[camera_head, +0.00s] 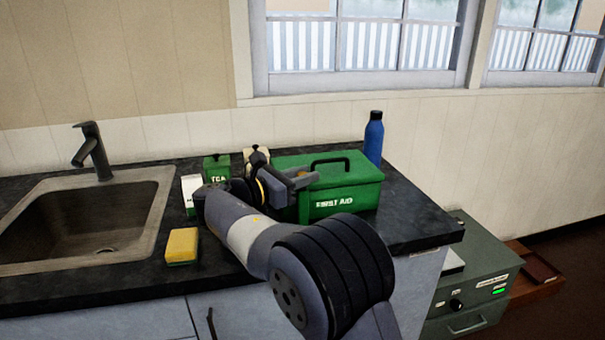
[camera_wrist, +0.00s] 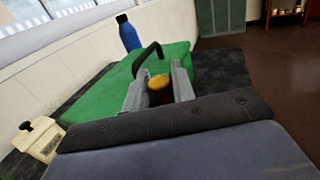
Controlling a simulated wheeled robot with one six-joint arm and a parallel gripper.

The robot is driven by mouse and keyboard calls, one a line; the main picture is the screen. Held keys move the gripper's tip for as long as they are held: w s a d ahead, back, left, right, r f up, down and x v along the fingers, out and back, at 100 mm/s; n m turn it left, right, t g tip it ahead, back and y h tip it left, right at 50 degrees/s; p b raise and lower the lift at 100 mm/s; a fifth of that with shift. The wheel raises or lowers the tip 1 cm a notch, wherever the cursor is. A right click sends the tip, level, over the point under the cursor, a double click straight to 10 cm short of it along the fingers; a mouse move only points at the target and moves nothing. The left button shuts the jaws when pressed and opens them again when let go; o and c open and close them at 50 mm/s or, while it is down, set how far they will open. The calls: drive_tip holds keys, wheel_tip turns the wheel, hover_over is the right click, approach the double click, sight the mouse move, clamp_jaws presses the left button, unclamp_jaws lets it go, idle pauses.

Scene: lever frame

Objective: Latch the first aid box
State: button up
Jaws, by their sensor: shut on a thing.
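The green first aid box (camera_head: 345,197) sits on the dark counter, with white FIRST AID lettering on its front and a black carrying handle (camera_head: 330,164) on its lid. The lid (camera_wrist: 115,90) looks down flat in both views. My gripper (camera_head: 308,178) is at the box's left front, over the lid edge. In the wrist view, my gripper (camera_wrist: 160,76) has its fingers around a dark knob with a yellow-orange top (camera_wrist: 159,81), apparently the latch lever, and is shut on it. The lower part of the knob and the latch are hidden.
A blue bottle (camera_head: 374,138) stands behind the box at the right. A green TEA tin (camera_head: 217,168), a white carton (camera_head: 191,194) and a cream container (camera_head: 256,157) stand to the left. A yellow sponge (camera_head: 182,246) lies near the sink (camera_head: 85,222).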

drive_tip(key=shift+f, duration=0.1)
drive_tip(key=o, duration=0.9)
drive_tip(key=shift+o, duration=0.2)
drive_tip(key=p+v, duration=0.1)
drive_tip(key=v, duration=0.9)
drive_tip(key=shift+s+a, duration=0.25)
drive_tip(key=shift+a, duration=0.05)
drive_tip(key=b+x, duration=0.1)
drive_tip(key=x, duration=1)
drive_tip(key=shift+a+b, duration=0.1)
drive_tip(key=shift+b, duration=0.2)
